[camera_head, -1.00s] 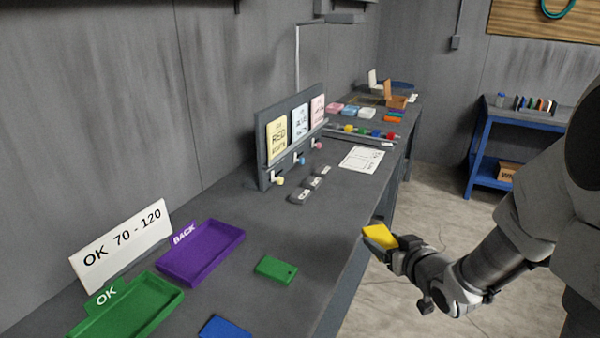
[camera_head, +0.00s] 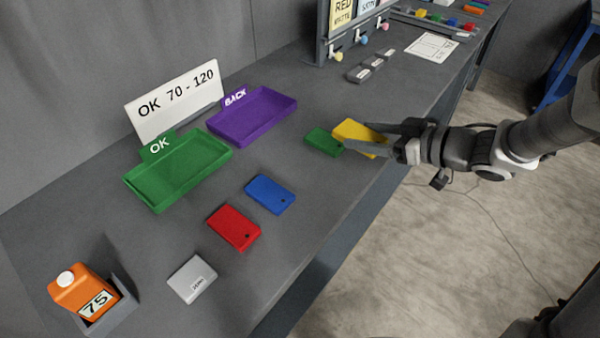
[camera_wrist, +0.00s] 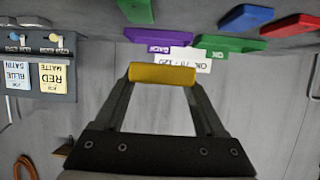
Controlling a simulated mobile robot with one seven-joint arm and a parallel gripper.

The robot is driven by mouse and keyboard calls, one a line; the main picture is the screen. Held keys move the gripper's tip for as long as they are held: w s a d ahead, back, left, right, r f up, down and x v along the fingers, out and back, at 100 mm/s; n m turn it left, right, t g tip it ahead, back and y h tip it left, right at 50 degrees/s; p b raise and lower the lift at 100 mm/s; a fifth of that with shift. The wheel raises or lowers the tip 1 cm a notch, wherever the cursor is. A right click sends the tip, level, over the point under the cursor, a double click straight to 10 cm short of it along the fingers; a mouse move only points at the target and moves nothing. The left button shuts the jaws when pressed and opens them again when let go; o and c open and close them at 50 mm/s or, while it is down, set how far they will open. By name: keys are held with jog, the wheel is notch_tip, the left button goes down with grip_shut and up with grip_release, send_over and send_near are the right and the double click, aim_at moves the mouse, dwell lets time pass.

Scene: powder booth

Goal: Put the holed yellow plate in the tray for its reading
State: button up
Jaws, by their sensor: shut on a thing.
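The yellow plate (camera_head: 356,133) is held in my gripper (camera_head: 372,138), which is shut on it above the bench's front edge. In the wrist view the plate (camera_wrist: 162,73) spans the two fingertips; its hole does not show. The green OK tray (camera_head: 178,172) and the purple BACK tray (camera_head: 252,114) lie to the left, both empty. A white sign (camera_head: 176,102) behind them reads "OK 70 - 120". The orange gauge (camera_head: 85,292) at the lower left shows 75 and sits in a grey holder (camera_head: 117,305).
A green plate (camera_head: 323,141) lies on the bench beside the held plate. A blue plate (camera_head: 270,194), a red plate (camera_head: 234,227) and a grey block (camera_head: 192,278) lie nearer. A card stand (camera_head: 345,30) is at the back. Bench between the plates and trays is clear.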

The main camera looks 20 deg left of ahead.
jog(key=shift+s+a+f+n+g+y, duration=0.2)
jog(key=shift+s+a+n+g+y, duration=0.15)
jog(key=shift+s+n+g, duration=0.1)
jog(key=b, duration=0.5)
send_over(305, 171)
jog(key=f, duration=0.7)
jog(key=shift+s+d, duration=0.1)
jog(key=shift+d, duration=0.2)
jog(key=shift+a+f+b, duration=0.2)
jog(key=shift+f+b, duration=0.05)
jog(key=shift+f, duration=0.35)
jog(key=shift+a+f+b, duration=0.15)
jog(key=shift+f+b, duration=0.05)
jog(key=shift+f, duration=0.4)
jog(key=shift+f+t, duration=0.25)
jog(key=shift+f, duration=0.35)
jog(key=shift+f, duration=0.1)
jog(key=shift+f+b, duration=0.15)
jog(key=shift+b, duration=0.15)
jog(key=o, duration=1.5)
